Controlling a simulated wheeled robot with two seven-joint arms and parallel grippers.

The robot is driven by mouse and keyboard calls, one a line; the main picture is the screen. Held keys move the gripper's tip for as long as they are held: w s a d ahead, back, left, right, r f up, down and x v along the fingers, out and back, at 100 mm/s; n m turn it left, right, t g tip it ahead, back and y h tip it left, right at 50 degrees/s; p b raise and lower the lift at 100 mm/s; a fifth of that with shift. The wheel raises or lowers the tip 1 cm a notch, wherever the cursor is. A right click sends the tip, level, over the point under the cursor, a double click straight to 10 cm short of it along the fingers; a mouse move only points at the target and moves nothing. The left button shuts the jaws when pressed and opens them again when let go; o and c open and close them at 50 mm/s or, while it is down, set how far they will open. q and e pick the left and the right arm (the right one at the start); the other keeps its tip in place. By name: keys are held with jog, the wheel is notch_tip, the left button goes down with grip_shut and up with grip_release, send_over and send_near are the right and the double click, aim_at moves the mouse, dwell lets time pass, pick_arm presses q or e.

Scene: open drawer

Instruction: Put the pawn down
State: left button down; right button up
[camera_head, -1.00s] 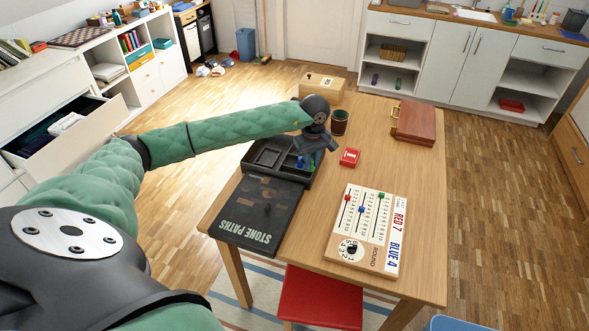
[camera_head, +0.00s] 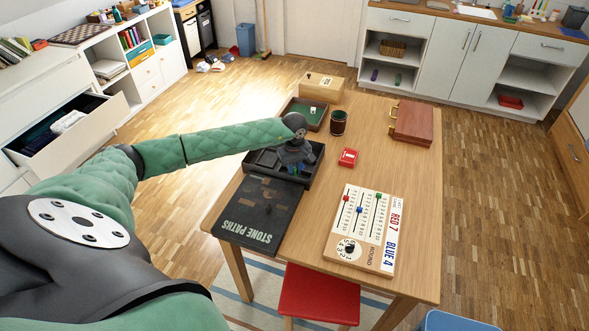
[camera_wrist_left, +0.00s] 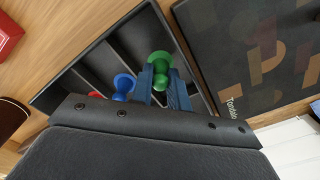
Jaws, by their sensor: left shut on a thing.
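My left gripper (camera_wrist_left: 168,88) is shut on a green pawn (camera_wrist_left: 160,66), whose round head and collar show between the fingers in the left wrist view. A blue pawn (camera_wrist_left: 123,86) and a red piece (camera_wrist_left: 95,94) are beside the held pawn, partly hidden by the gripper body. My right gripper is out of view.
The black "Stone Paths" box (camera_head: 258,212) lies in front of the tray. A red box (camera_head: 348,158), a score board (camera_head: 365,228), a dark cup (camera_head: 338,123), a green-lined tray (camera_head: 310,112) and a brown case (camera_head: 412,122) are around it. The table's right side is clear.

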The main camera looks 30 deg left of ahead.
pick_arm(q)
jog(key=shift+f, duration=0.55)
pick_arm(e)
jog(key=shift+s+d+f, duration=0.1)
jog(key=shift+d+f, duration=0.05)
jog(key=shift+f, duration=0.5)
pick_arm(q)
jog(key=shift+f, duration=0.1)
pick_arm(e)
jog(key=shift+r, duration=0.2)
pick_arm(q)
jog(key=c, duration=1.6)
grip_release()
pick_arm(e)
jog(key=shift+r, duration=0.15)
